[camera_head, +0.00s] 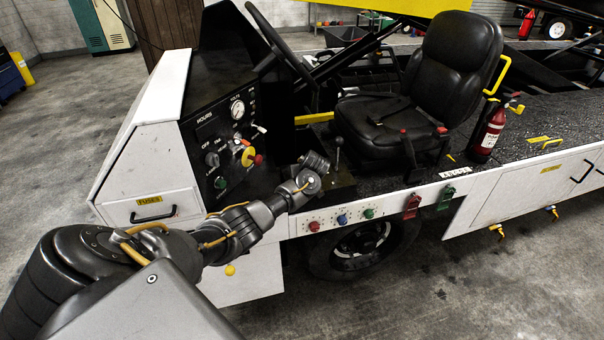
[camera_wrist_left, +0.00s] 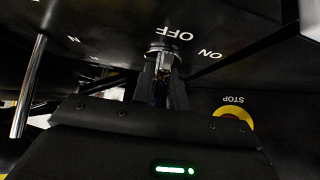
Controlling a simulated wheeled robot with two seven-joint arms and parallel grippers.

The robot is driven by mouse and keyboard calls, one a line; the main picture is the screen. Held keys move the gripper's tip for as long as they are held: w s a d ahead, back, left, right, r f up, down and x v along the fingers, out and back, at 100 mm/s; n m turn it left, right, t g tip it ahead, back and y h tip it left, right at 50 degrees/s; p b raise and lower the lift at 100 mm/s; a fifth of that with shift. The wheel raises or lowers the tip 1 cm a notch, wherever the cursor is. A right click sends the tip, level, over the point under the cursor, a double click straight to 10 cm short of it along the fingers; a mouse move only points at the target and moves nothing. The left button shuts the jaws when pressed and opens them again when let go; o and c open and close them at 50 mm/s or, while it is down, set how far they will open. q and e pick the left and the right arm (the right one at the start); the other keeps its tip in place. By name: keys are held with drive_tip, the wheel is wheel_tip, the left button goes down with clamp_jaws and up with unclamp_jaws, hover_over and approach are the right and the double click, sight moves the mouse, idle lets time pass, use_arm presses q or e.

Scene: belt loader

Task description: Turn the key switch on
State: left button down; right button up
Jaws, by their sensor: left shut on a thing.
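In the left wrist view, the key switch (camera_wrist_left: 162,50) sits in a dark panel with upside-down OFF and ON labels around it. My left gripper (camera_wrist_left: 160,82) has its two fingers closed around the silver key (camera_wrist_left: 164,63) that stands out from the switch. The key lines up with the OFF label; ON is to its right. In the head view, my left arm reaches in to the dark console beside the seat, and the fingers and key cannot be made out there. My right gripper is not in view.
A red stop button with a yellow ring (camera_wrist_left: 236,114) is right of the gripper. A metal lever (camera_wrist_left: 30,85) stands at the left, also in the head view (camera_head: 337,150). The black seat (camera_head: 420,90), steering wheel (camera_head: 283,45) and gauge panel (camera_head: 225,150) surround the arm.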

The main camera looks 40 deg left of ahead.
use_arm(q)
drive_tip(key=shift+a+m+t+h+p, duration=0.1)
drive_tip(key=shift+m+t+h+p, duration=0.25)
drive_tip(key=shift+m, duration=0.15)
drive_tip(key=shift+s+a+m+t+h+p, duration=0.15)
drive_tip(key=shift+m+t+h+p, duration=0.45)
drive_tip(key=shift+m, duration=0.6)
drive_tip(key=shift+a+r+m+t+h+p, duration=0.1)
drive_tip(key=shift+m+t+h+p, duration=0.35)
drive_tip(key=shift+m+h+p, duration=0.55)
drive_tip(key=shift+a+m+t+h+p, duration=0.1)
drive_tip(key=shift+m+t+h+p, duration=0.45)
drive_tip(key=shift+m, duration=0.85)
drive_tip(key=shift+m+h, duration=1.3)
drive_tip(key=shift+m, duration=0.2)
drive_tip(key=shift+m+h, duration=0.3)
drive_tip(key=shift+m, duration=0.2)
drive_tip(key=c, duration=1.4)
unclamp_jaws()
drive_tip(key=shift+s, duration=0.1)
